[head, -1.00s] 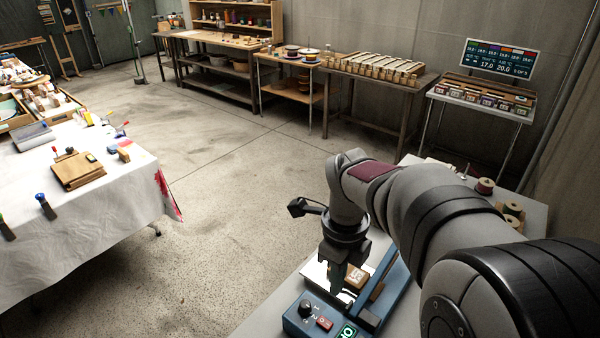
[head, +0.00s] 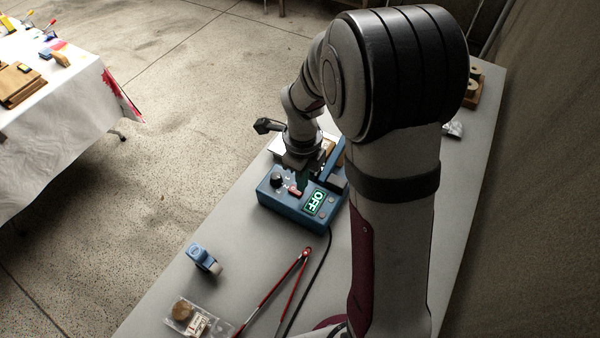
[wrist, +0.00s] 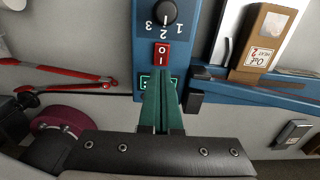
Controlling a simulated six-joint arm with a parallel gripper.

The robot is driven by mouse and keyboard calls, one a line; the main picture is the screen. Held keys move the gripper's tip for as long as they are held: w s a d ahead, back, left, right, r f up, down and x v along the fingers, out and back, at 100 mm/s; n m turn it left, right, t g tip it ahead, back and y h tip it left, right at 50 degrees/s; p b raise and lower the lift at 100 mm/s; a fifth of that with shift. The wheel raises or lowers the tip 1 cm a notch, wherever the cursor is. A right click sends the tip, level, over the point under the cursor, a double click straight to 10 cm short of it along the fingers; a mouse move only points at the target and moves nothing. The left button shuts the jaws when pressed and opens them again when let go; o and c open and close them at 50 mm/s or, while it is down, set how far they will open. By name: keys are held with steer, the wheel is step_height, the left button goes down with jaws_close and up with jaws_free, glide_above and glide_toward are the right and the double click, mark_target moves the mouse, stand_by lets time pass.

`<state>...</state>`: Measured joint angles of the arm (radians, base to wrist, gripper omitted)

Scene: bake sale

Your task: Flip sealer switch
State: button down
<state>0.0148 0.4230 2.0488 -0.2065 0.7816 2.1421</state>
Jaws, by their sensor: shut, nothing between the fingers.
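The blue sealer (head: 278,209) stands on the grey table, its lit green display (head: 314,202) reading OFF. Its red rocker switch (head: 294,191) sits between the black dial (head: 276,180) and the display. The switch also shows in the wrist view (wrist: 162,54), marked O and I, with the dial (wrist: 163,12) numbered 1, 2, 3 beyond it. My gripper (head: 301,184) is shut and empty, close over the panel by the switch. In the wrist view its green fingertips (wrist: 160,80) lie just short of the switch and hide most of the display. I cannot tell whether they touch.
Red-handled tongs (head: 285,283), a blue-capped item (head: 203,258) and a clear packet (head: 192,317) lie in front. A black cord (head: 322,255) runs from the sealer.

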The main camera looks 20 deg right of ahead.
steer(key=shift+f, duration=1.1)
steer(key=shift+f, duration=0.2)
steer(key=shift+w+a+r, duration=0.35)
steer(key=shift+w+a, duration=0.15)
step_height(320, 180, up, 14)
steer(key=s+d, duration=0.1)
steer(key=shift+s+d, duration=0.35)
steer(key=shift+f, duration=0.1)
